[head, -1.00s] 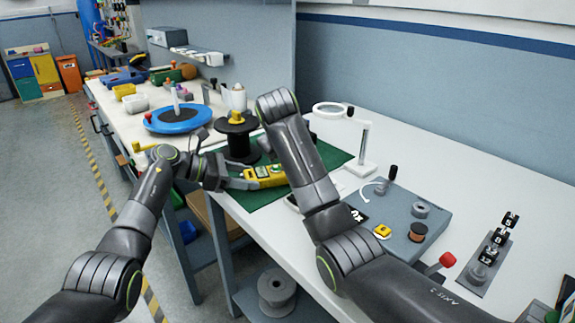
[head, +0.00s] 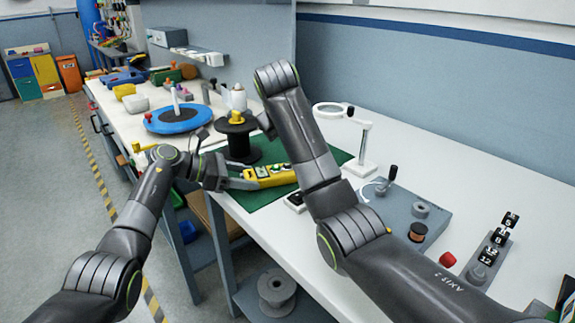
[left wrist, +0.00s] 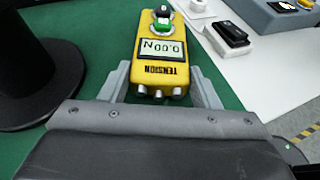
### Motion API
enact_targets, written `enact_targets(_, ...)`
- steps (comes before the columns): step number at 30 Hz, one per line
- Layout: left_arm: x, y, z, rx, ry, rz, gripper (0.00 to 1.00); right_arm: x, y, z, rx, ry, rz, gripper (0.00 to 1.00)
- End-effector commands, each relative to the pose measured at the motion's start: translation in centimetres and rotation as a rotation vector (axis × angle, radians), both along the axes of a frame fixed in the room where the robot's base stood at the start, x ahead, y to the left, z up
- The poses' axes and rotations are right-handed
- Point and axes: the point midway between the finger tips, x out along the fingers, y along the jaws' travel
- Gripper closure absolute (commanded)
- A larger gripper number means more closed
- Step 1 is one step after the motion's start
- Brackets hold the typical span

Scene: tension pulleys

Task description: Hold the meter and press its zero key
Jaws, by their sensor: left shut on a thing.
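The yellow tension meter (head: 270,176) is over the green mat, partly behind my right forearm in the head view. In the left wrist view the meter (left wrist: 160,70) shows its display, upside down, reading 0.00 N. A green key (left wrist: 163,29) and a grey round part are beyond the display. My left gripper (head: 246,182) is shut on the meter's near end. In the left wrist view its fingers (left wrist: 162,88) are on both sides of the meter.
A black spool (head: 237,140) stands on the green mat (head: 262,197), close left of the meter. A magnifier stand (head: 362,155) is to the right. A grey board (head: 400,205) with small parts and a weight rack (head: 488,252) are farther right.

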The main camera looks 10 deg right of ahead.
Motion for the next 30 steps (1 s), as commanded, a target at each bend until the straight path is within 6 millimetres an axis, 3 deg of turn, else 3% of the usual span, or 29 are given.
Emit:
enact_targets(9, 0.0, 0.0, 0.0, 0.000, 0.000, 0.001, 0.77, 0.0, 0.0, 0.0, 0.000, 0.000, 0.000, 1.00)
enact_targets(10, 0.0, 0.0, 0.0, 0.000, 0.000, 0.001, 0.40, 0.0, 0.0, 0.0, 0.000, 0.000, 0.000, 1.00)
enact_targets(15, 0.0, 0.0, 0.0, 0.000, 0.000, 0.000, 0.18, 0.0, 0.0, 0.0, 0.000, 0.000, 0.000, 1.00)
enact_targets(25, 0.0, 0.3, 0.1, 0.000, 0.000, 0.001, 0.18, 0.0, 0.0, 0.0, 0.000, 0.000, 0.000, 1.00)
enact_targets(30, -0.3, 2.5, 0.9, 0.002, -0.003, 0.003, 0.18, 0.0, 0.0, 0.0, 0.000, 0.000, 0.000, 1.00)
